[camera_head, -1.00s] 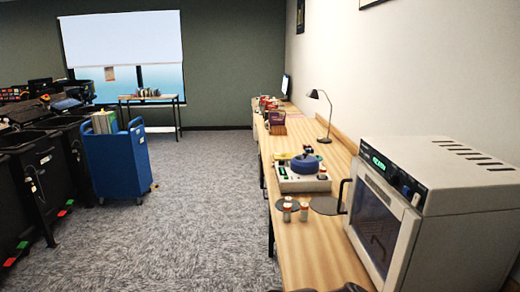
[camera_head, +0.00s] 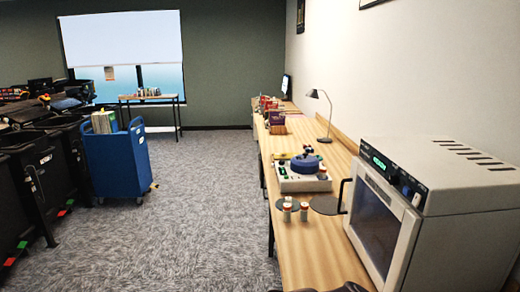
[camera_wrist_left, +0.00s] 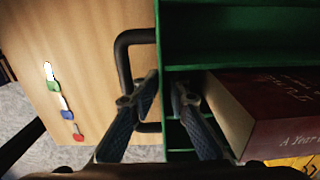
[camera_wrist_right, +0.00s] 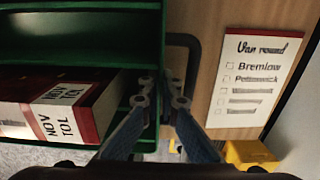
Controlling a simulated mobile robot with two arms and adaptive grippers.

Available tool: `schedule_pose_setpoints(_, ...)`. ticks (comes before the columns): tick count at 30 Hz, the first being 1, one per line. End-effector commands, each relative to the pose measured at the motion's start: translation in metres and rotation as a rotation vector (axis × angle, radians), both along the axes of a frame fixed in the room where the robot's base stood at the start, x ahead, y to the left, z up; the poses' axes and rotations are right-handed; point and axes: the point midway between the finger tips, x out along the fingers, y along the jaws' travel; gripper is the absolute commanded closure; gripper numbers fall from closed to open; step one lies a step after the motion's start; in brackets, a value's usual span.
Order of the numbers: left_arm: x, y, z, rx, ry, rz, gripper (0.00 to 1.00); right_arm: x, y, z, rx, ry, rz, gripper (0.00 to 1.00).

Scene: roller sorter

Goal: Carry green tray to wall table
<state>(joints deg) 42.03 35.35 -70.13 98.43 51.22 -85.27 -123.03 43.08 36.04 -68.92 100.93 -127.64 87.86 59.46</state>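The green tray (camera_wrist_left: 205,51) shows at the right of the left wrist view, with a dark red book in it. Its other end (camera_wrist_right: 85,53) is at the left of the right wrist view, with a red and white book. A dark handle sticks out at each end. My left gripper (camera_wrist_left: 166,91) and right gripper (camera_wrist_right: 161,88) each have their fingers close together on the tray's end wall. I cannot tell whether the tray rests on the wood below. The head view does not show the tray. A long wooden table (camera_head: 298,239) runs along the right wall there.
The long table holds a grey oven (camera_head: 437,220), a white device (camera_head: 302,183), small bottles and a lamp (camera_head: 327,115). A small table (camera_head: 177,101) stands at the back wall. A blue cart (camera_head: 118,165) and dark bins stand left. Carpet between is clear.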

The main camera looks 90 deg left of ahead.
Motion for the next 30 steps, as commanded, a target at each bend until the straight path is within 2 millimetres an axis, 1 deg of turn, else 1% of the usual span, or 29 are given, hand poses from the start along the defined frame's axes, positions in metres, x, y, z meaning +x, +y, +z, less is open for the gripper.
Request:
schedule_pose_setpoints(1,0.001,0.001,0.003,0.002,-0.002,0.002,0.83,0.0,-0.002,0.0,-0.005,0.0,-0.003,1.0)
schedule_pose_setpoints(30,0.002,0.0,0.063,-0.002,-0.005,0.0,0.83,0.0,0.001,0.001,0.004,-0.001,0.0,1.0)
